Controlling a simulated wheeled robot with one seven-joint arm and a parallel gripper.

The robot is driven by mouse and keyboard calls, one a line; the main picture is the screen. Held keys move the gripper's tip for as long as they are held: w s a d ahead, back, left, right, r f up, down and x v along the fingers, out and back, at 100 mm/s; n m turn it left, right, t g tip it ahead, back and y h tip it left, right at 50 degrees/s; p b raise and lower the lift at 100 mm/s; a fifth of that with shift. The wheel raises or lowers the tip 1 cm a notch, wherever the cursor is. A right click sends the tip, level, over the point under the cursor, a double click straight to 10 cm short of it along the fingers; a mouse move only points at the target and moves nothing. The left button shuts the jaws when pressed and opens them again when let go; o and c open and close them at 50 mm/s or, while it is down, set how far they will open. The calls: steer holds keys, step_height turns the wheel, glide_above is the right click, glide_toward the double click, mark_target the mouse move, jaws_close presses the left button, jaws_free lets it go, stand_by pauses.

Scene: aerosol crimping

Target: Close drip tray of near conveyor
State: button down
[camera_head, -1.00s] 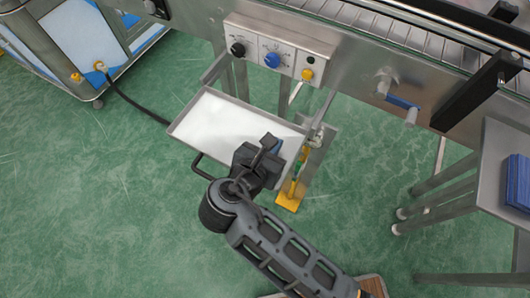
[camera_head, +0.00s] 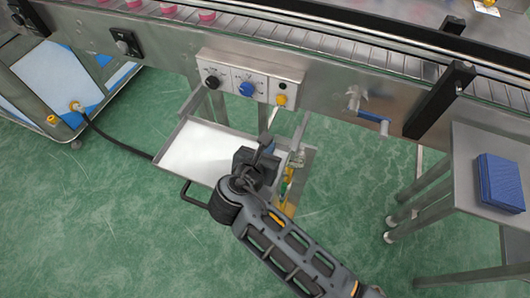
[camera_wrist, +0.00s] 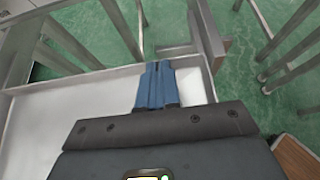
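The drip tray (camera_head: 200,153) is a shallow metal tray with a white inside. It sticks out from under the near conveyor (camera_head: 330,75), below the control panel. Its dark bar handle (camera_head: 187,196) is on the front side. In the wrist view the tray's rim (camera_wrist: 75,78) crosses behind my fingers. My gripper (camera_wrist: 157,68) has blue fingers lying side by side with nothing seen between them. It is over the right part of the tray, apart from the handle. In the head view the wrist hides the fingertips and part of the tray; contact with the tray cannot be told.
The control panel (camera_head: 250,80) with knobs sits above the tray. A yellow-footed stand (camera_head: 288,190) is right of the tray. A crank handle (camera_head: 372,116) juts from the conveyor. A side table (camera_head: 465,195) with a blue block (camera_head: 502,182) is at right. Green floor in front is open.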

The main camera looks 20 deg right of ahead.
steer(key=w+d+p, duration=0.1)
steer(key=w+d, duration=0.7)
steer(key=w, duration=0.1)
steer(key=shift+w+p, duration=0.4)
steer(key=shift+s+a, duration=0.15)
